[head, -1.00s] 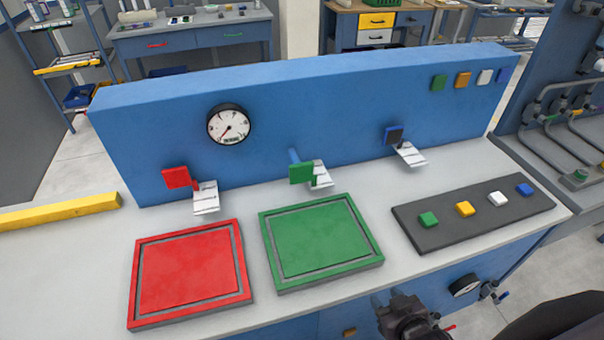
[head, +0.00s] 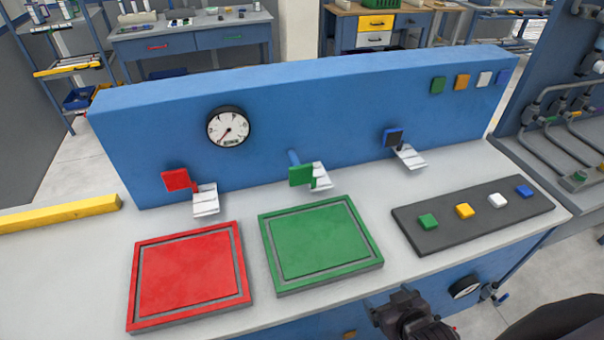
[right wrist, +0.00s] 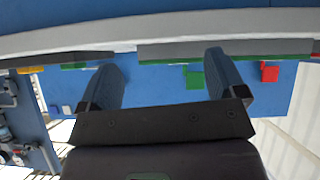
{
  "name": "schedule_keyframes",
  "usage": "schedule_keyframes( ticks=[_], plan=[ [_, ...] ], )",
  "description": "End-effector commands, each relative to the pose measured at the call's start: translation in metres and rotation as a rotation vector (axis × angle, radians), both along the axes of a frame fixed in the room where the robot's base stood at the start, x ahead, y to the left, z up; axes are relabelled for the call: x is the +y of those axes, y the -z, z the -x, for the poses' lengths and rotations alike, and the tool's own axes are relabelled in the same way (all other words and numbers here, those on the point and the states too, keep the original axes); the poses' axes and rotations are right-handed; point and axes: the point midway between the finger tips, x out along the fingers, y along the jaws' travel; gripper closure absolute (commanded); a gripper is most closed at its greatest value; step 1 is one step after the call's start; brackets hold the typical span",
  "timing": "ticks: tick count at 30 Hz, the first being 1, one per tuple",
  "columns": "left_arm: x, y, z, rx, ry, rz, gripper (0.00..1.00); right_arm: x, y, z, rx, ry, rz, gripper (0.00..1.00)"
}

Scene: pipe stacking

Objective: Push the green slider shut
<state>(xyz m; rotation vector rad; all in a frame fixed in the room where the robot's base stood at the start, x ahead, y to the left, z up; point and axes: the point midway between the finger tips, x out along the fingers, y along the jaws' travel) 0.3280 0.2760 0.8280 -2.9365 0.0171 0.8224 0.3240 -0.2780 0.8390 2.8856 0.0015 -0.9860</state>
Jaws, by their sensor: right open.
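The green slider (head: 301,175) is a square green block in front of the blue upright panel (head: 320,115). A short blue rod shows between it and the panel, and a white marked plate (head: 321,176) lies beside and below it. The slider also shows in the right wrist view (right wrist: 194,79), where the scene looks upside down. My right gripper (head: 384,304) is low at the counter's front edge, well short of the slider. My left gripper is not in view.
Red (head: 190,275) and green (head: 320,243) framed pads and a dark button board (head: 425,240) lie on the counter. A gauge (head: 229,127) is on the panel.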

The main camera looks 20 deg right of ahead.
Motion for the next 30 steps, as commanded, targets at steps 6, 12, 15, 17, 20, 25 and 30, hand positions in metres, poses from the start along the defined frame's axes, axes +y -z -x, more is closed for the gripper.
schedule_keyframes(
  ticks=[6,12,15,17,20,25,30],
  plan=[
    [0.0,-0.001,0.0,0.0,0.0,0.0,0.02,0.0,-0.028,0.01,0.179,0.022,0.009,0.02],
    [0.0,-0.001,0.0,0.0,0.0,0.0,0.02,-0.001,-0.046,0.021,0.299,0.02,0.049,0.02],
    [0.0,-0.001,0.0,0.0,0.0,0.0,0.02,-0.003,-0.054,0.023,0.345,0.006,0.092,0.02],
    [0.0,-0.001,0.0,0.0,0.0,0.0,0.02,-0.005,-0.06,0.022,0.366,-0.01,0.138,0.02],
    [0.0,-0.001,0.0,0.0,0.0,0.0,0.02,-0.009,-0.066,0.014,0.387,-0.06,0.261,0.02],
    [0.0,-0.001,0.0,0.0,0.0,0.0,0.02,-0.017,-0.069,-0.01,0.369,-0.154,0.483,0.02],
    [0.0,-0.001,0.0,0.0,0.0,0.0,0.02,-0.021,-0.072,-0.046,0.319,-0.274,0.769,0.02]
  ],
)
